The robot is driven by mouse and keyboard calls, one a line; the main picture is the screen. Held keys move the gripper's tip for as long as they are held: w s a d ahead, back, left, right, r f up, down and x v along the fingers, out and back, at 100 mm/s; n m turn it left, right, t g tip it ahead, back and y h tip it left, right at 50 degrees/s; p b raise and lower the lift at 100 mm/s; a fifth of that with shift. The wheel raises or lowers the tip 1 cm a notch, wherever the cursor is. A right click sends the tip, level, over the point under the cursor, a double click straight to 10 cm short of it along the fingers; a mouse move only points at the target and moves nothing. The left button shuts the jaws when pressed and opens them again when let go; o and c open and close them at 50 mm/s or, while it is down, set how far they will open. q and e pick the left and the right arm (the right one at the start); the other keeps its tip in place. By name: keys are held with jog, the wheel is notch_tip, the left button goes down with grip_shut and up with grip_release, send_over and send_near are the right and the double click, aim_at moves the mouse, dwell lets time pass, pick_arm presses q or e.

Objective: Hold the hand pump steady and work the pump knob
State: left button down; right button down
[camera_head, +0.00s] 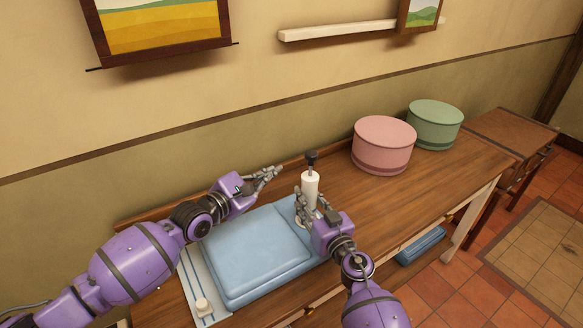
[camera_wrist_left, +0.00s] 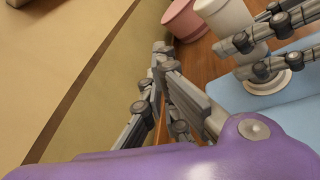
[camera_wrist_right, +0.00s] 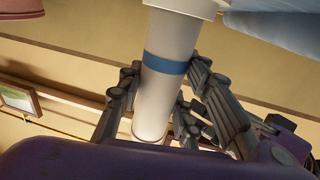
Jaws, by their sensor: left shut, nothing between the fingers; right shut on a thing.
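The hand pump (camera_head: 310,188) is a white upright cylinder on the wooden bench. Its dark pump knob (camera_head: 312,156) stands above the body on a short rod. My right gripper (camera_head: 310,212) is shut around the pump's lower body. In the right wrist view the pump (camera_wrist_right: 165,95) shows a blue band, with my fingers on both sides. My left gripper (camera_head: 276,172) is shut and empty, left of the pump and apart from it, a little lower than the knob. In the left wrist view its fingertips (camera_wrist_left: 162,58) are together, beside the pump (camera_wrist_left: 228,18); the knob is out of that view.
A folded blue cloth (camera_head: 255,250) lies on the bench (camera_head: 390,205) in front of my left arm. A pink round box (camera_head: 383,145) and a green one (camera_head: 435,124) stand at the back right. A small white knobbed thing (camera_head: 203,306) is at the front left. The wall rises close behind.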

aim_at(311, 159)
pick_arm(q)
jog(key=s+a+f+m+t+h, duration=0.1)
jog(key=s+f+t+h, duration=0.1)
jog(key=s, duration=0.4)
jog(key=w+d+r, duration=0.5)
jog(key=d, duration=0.2)
jog(key=shift+w+d+r+h, duration=0.15)
jog(key=shift+d+h, duration=0.05)
jog(key=shift+h, duration=0.2)
